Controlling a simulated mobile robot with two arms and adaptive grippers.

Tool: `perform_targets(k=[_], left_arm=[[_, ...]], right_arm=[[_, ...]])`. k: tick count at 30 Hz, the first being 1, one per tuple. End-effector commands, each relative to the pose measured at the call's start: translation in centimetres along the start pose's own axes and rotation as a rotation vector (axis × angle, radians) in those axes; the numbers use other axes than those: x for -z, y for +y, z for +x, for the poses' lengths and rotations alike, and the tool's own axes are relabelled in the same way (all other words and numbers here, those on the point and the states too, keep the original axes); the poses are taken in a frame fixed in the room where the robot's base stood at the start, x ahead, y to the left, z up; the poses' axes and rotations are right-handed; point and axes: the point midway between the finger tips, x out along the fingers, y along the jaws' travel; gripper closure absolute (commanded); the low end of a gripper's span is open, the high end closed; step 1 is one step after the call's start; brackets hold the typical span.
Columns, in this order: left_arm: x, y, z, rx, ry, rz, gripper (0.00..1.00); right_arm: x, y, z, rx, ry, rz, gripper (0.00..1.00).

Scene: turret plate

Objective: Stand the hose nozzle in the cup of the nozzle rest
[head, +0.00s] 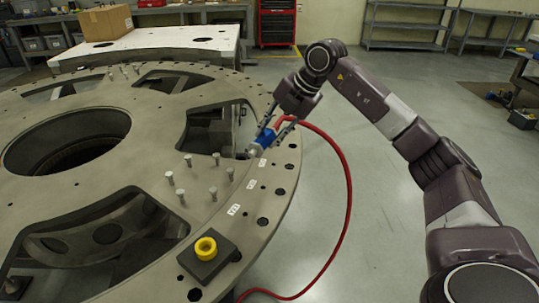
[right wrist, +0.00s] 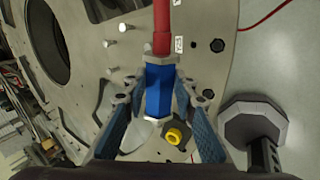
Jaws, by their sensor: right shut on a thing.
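The hose nozzle (head: 266,138) has a blue body and a silver end, with a red hose (head: 348,185) attached. My right gripper (head: 275,128) is shut on the blue body, near the right edge of the turret plate (head: 120,205). The nozzle is tilted in the head view, its silver end pointing down and left. In the right wrist view the nozzle (right wrist: 158,92) lies between both fingers, hose toward the top. The nozzle rest (head: 206,249) is a dark block with a yellow cup on the plate's near part, apart from the nozzle. It also shows in the wrist view (right wrist: 175,137). My left gripper is out of view.
Several upright pins (head: 181,196) stand on the plate between its centre and the nozzle. Large openings (head: 66,142) cut through the plate. The red hose loops down past the plate's right edge. A cardboard box (head: 106,23) sits on a white table behind.

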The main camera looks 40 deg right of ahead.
Motion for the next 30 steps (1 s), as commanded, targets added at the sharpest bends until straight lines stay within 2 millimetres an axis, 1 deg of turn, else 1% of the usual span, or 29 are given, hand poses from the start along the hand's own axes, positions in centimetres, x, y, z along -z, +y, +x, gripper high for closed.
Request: perform_targets(k=[1,6,17,20,30], left_arm=[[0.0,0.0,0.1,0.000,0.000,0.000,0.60],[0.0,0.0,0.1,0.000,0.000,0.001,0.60],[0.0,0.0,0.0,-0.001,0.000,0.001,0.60],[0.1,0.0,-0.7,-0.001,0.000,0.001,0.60],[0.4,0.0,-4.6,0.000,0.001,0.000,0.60]], right_arm=[[0.0,0.5,-0.6,-0.004,0.000,0.000,1.00],[0.0,0.9,-1.5,-0.001,0.000,0.000,1.00],[0.0,1.0,-1.6,-0.001,0.000,0.000,1.00],[0.0,1.3,-2.2,-0.001,0.000,0.000,1.00],[0.0,3.4,-5.8,-0.001,0.000,0.000,1.00]])
